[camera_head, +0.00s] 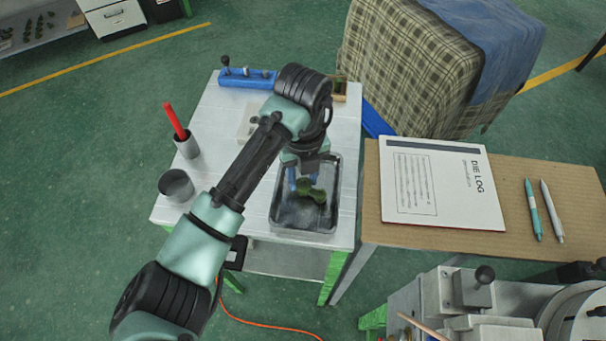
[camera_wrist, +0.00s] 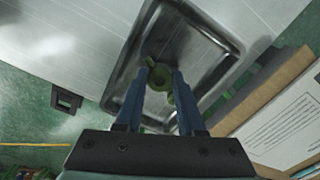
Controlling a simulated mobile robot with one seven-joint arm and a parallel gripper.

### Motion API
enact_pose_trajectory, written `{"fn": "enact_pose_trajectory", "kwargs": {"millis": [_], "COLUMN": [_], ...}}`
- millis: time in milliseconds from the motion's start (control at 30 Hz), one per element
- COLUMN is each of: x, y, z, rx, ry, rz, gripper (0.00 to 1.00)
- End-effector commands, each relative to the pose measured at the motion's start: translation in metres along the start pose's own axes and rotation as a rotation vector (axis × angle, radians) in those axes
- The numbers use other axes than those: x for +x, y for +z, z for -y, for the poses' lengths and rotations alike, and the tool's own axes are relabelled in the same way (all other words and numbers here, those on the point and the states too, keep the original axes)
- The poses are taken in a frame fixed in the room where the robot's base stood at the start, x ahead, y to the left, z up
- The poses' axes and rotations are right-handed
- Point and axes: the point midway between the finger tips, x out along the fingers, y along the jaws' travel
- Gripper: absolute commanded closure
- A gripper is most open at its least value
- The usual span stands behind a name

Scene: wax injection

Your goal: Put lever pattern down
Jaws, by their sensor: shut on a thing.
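The lever pattern (camera_head: 313,192) is a dark green piece over the metal tray (camera_head: 303,234) on the white table. It also shows in the wrist view (camera_wrist: 160,80), between and behind the blue fingers. My gripper (camera_head: 303,181) points down over the tray and is shut on the pattern. In the wrist view the gripper (camera_wrist: 160,72) has a finger on each side of the green piece. The fingers partly hide the pattern, and I cannot tell whether it touches the tray floor.
A grey cup (camera_head: 176,186) and a holder (camera_head: 187,146) with a red stick stand at the table's left. A blue rack (camera_head: 247,78) is at the back. A brown table (camera_head: 392,237) with a die log (camera_head: 440,182) and two pens is to the right.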

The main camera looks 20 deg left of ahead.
Motion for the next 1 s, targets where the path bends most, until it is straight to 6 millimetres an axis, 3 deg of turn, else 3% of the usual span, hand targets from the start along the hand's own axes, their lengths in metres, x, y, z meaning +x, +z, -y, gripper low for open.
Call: {"fn": "enact_pose_trajectory", "kwargs": {"millis": [333, 367, 533, 833, 1000], "x": [0.005, 0.005, 0.004, 0.002, -0.015], "y": [0.000, 0.000, 0.000, 0.000, 0.001], "z": [0.000, 0.000, 0.000, 0.000, 0.001], "rx": [0.000, 0.000, 0.000, 0.000, 0.001], "ry": [0.000, 0.000, 0.000, 0.000, -0.003], "rz": [0.001, 0.001, 0.001, 0.001, 0.003], "gripper": [1.00, 0.60, 0.32, 0.32, 0.32]}}
